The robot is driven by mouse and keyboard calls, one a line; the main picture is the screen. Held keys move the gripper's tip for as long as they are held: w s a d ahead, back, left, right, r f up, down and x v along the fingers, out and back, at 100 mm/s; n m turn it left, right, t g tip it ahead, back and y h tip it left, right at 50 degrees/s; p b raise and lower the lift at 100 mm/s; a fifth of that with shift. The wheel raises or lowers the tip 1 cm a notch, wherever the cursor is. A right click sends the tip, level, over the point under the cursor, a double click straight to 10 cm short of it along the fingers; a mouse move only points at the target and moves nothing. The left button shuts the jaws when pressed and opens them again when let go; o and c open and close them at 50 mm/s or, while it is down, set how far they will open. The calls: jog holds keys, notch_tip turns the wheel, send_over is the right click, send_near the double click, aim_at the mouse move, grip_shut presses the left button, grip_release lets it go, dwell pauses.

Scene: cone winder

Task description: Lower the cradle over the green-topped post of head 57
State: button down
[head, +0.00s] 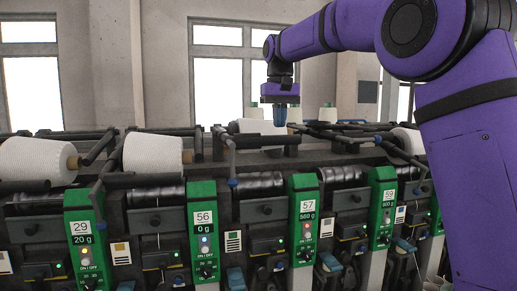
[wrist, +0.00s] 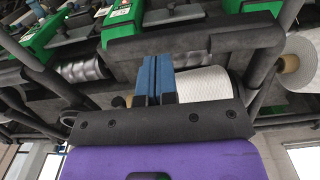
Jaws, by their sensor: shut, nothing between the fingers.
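The green-topped post of head 57 (head: 305,218) stands in the middle of the head view, its label reading 57 and 560 g. Behind and to its left, a dark cradle bar (head: 265,140) lies in front of a white cone (head: 251,126). My gripper (head: 280,122) points down above this bar, its blue fingers shut and empty. In the wrist view the shut blue fingers (wrist: 154,72) are beside a white cone (wrist: 203,82) and near a dark cradle frame (wrist: 190,46). I cannot tell whether they touch the frame.
Green posts 29 (head: 83,230), 56 (head: 203,230) and 59 (head: 382,210) stand along the same machine. White cones (head: 38,160) on dark arms sit at the left, another (head: 408,141) at the right. The space above the machine at the left is clear.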

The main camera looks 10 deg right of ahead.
aim_at(279, 142)
jog(key=shift+f, duration=3.1)
jog(key=s+r, duration=0.4)
jog(key=r, duration=0.3)
jog(key=s+d+f+t, duration=0.1)
jog(key=s+d+f, duration=0.15)
jog(key=s, duration=0.55)
jog(key=s+d+f+t, duration=0.1)
jog(key=s+d+t, duration=0.15)
jog(key=s, duration=0.55)
jog(key=s+d+f+t, duration=0.1)
jog(key=s+d+f, duration=0.1)
jog(key=s+f, duration=1.1)
jog(key=s, duration=0.3)
jog(key=shift+f+t, duration=0.15)
jog(key=shift+t, duration=0.2)
